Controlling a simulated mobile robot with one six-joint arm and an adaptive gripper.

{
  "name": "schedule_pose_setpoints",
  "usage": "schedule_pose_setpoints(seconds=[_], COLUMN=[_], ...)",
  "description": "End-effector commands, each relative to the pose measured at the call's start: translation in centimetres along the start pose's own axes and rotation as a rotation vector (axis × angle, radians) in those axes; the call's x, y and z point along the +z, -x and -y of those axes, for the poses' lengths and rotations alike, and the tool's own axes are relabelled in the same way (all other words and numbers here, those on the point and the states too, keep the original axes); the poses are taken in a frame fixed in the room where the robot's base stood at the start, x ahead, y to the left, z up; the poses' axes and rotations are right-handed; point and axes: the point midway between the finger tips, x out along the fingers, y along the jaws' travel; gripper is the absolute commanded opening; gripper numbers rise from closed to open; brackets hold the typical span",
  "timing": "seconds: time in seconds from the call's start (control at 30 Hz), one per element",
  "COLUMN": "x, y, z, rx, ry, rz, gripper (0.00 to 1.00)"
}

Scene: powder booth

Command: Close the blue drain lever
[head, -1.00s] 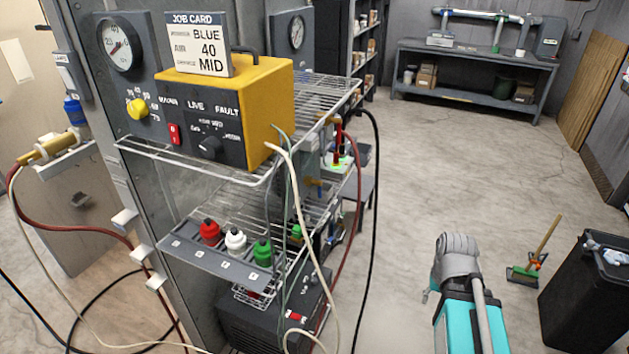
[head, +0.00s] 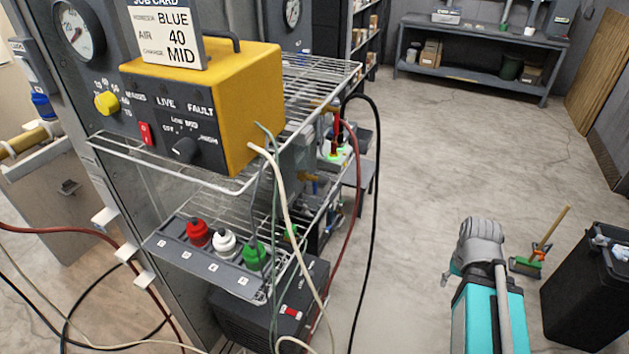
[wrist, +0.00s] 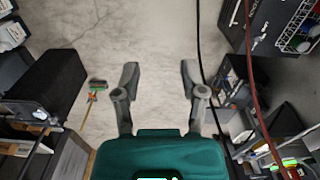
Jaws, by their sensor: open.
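I cannot make out the blue drain lever for certain in either view. In the head view a small blue part (head: 314,188) shows beside a brass-coloured fitting behind the wire shelves, but it is too small to identify. A blue cup-shaped part (head: 43,106) is at the far left edge by the cabinet. My gripper (wrist: 159,68) is open and empty in the wrist view, with bare floor between its fingers. It touches nothing there. In the head view my arm is at the lower right, apart from the shelves, and the fingers are not clear.
A yellow control box (head: 255,110) stands on the upper wire shelf. Red, white and green bottles (head: 224,243) stand in a rack below. Hoses hang in front of the shelves. A black bin (head: 580,290) and a broom (head: 545,245) are at right. The middle floor is clear.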

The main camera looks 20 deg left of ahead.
Motion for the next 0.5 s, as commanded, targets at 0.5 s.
schedule_pose_setpoints(seconds=[0.5], x=[-1.5], y=[-2.0], z=[3.4], rx=[-0.146], ry=[-0.085], rz=[-0.026], gripper=[0.54])
